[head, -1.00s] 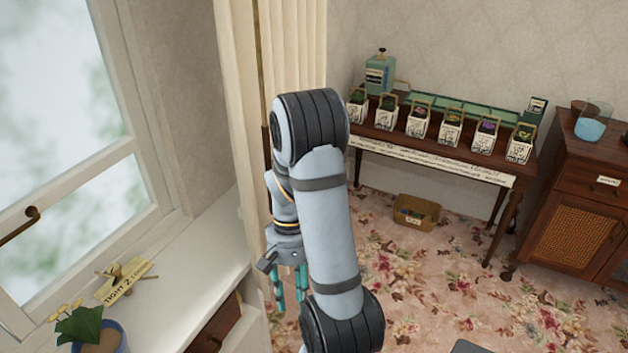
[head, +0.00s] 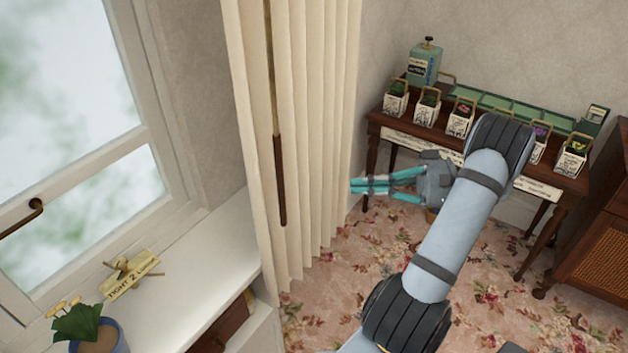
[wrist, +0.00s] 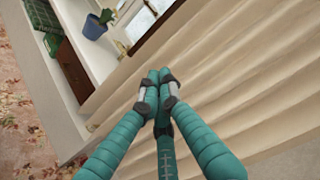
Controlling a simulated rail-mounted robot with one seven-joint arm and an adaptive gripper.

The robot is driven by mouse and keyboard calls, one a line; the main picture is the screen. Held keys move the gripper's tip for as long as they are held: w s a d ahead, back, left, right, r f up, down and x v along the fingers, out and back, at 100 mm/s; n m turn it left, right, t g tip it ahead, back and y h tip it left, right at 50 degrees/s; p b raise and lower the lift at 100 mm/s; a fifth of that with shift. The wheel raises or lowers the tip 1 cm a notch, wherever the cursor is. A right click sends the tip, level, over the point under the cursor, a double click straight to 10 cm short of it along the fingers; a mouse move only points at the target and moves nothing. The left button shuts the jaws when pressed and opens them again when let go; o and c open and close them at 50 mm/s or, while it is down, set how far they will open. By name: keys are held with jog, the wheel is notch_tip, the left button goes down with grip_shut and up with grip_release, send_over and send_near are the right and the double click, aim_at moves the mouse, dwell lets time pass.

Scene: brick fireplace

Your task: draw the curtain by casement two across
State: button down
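The cream pleated curtain (head: 315,150) hangs bunched in folds just right of the window, beyond the end of the sill. A dark brown wand (head: 279,180) hangs down the front of its folds. The pale-framed casement (head: 95,175) is uncovered, and a small sign reading "TIGHT 2" (head: 130,277) lies on the sill. My gripper (head: 354,186) points left, its teal fingertips close to the curtain's right edge. The wrist view shows the fingertips (wrist: 158,76) together with nothing visible between them, curtain folds (wrist: 215,75) behind. Whether they touch the cloth I cannot tell.
A blue plant pot (head: 97,340) stands on the white sill (head: 190,255). A wooden table (head: 545,175) with several small labelled planters stands right, behind my arm, and a wooden cabinet (head: 600,250) at far right. Floral carpet (head: 320,300) lies open below the curtain.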

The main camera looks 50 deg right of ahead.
jog(key=s+a+p+x, duration=0.1)
jog(key=p+x, duration=0.2)
jog(key=x, duration=0.9)
jog(key=shift+a+r, duration=0.35)
jog(key=shift+a, duration=0.1)
